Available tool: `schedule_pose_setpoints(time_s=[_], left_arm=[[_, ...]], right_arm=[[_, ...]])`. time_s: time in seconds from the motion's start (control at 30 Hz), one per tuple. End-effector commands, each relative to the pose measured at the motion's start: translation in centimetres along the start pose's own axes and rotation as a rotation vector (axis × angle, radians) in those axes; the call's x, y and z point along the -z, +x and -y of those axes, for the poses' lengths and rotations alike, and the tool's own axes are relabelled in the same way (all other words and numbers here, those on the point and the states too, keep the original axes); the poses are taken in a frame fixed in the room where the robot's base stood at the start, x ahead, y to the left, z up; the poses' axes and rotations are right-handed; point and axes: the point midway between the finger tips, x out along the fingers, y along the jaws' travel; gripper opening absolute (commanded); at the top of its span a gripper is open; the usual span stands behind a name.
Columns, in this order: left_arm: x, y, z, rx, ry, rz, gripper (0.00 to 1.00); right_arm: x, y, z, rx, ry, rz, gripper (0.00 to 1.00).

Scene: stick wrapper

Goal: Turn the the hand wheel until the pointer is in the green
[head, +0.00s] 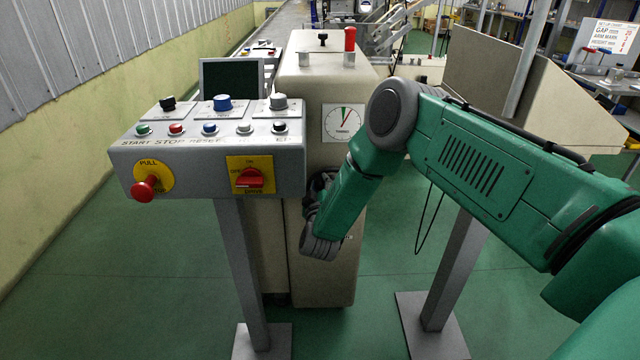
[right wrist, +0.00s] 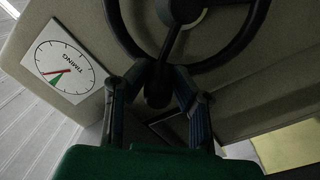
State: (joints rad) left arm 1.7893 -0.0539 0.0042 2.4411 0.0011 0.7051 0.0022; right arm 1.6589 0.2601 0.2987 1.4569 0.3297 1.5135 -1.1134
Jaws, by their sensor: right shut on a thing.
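The black hand wheel (right wrist: 232,48) is on the beige machine's front, seen close in the right wrist view. In the head view the wheel (head: 317,184) is mostly hidden behind my green right arm. My right gripper (right wrist: 158,82) is shut on the wheel's dark handle (right wrist: 158,97), at the rim below the hub. The white TIMING dial (right wrist: 62,62) has a green sector and a red pointer. The pointer lies close beside the green sector, along its edge; I cannot tell whether it is inside. The dial also shows in the head view (head: 343,123). My left gripper is not in view.
A grey control panel (head: 206,158) with buttons, a red stop knob and a red switch stands left of the machine (head: 322,85). A metal post (head: 452,265) stands right of it, below my arm. The green floor at the front is open.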

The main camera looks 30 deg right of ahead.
Motion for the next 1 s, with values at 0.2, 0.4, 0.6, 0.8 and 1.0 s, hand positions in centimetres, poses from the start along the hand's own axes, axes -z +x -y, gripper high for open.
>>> schedule_pose_setpoints(time_s=[0.2, 0.4, 0.6, 0.8, 1.0], left_arm=[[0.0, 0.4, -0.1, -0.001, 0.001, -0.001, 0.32], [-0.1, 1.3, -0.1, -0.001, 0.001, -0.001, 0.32], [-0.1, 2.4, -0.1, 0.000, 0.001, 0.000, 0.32], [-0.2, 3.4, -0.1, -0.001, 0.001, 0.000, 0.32], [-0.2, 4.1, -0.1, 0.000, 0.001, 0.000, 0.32]], right_arm=[[0.3, -0.2, 1.9, 0.009, -0.204, -0.019, 0.00], [0.0, -0.1, 3.1, 0.004, -0.395, -0.026, 0.00], [-0.4, 0.0, 4.1, -0.001, -0.575, -0.032, 0.00], [-0.7, 0.0, 4.9, -0.003, -0.727, -0.040, 0.00], [-1.0, 0.1, 5.3, -0.006, -0.833, -0.045, 0.00]])
